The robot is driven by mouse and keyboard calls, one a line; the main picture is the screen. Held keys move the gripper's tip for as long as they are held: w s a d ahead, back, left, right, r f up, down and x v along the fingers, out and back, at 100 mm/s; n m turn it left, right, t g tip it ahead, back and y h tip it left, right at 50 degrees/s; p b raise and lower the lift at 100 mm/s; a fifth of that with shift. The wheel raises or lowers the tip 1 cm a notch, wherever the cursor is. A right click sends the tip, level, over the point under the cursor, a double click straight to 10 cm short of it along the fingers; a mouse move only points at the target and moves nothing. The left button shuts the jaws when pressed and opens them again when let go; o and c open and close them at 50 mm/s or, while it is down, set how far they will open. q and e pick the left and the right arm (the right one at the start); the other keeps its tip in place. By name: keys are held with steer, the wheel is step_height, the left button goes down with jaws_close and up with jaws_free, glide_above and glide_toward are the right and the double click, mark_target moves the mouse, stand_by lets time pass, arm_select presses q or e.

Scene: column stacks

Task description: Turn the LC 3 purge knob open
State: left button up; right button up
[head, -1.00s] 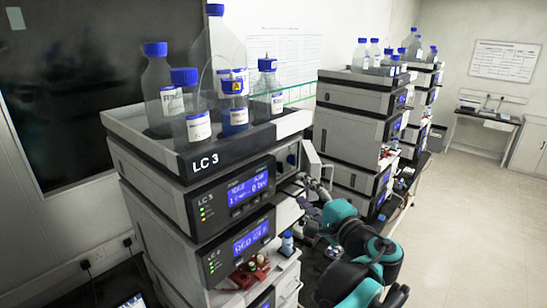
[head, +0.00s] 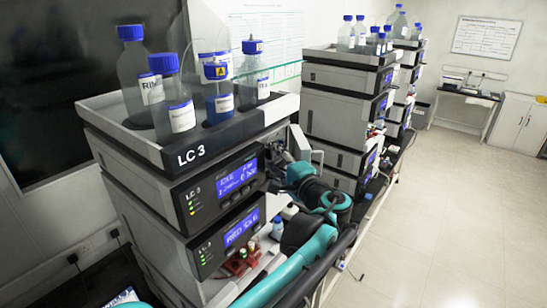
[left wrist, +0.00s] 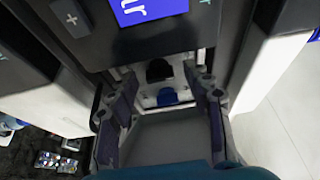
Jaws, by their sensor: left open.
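The LC 3 stack (head: 185,190) stands at the left in the head view, with lit blue displays on its modules. My left gripper (head: 278,158) is at the right part of the stack's upper module, partly hidden by my arm. In the left wrist view my left gripper (left wrist: 160,78) is open, its two fingers spread either side of a pale panel. A black knob (left wrist: 158,70) and a blue knob (left wrist: 168,96) sit on that panel between the fingers. I cannot tell which is the purge knob or whether a finger touches either. My right gripper is not in view.
Bottles with blue caps (head: 174,100) stand in the tray (head: 222,130) atop the stack. A small red fitting (head: 240,262) and a small bottle (head: 277,228) are below. Further stacks (head: 345,100) stand behind. The floor (head: 430,220) at the right is clear.

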arm_select(q)
jaws_close()
steer(key=shift+f+n+t+y+b, duration=0.35)
steer(key=shift+n+b, duration=0.55)
steer(key=shift+b, duration=0.15)
steer(key=shift+n+y+b, duration=0.25)
steer(key=shift+n+b, duration=0.35)
steer(key=shift+n, duration=0.3)
steer(key=shift+r+n, duration=0.1)
steer(key=shift+n, duration=0.2)
jaws_free()
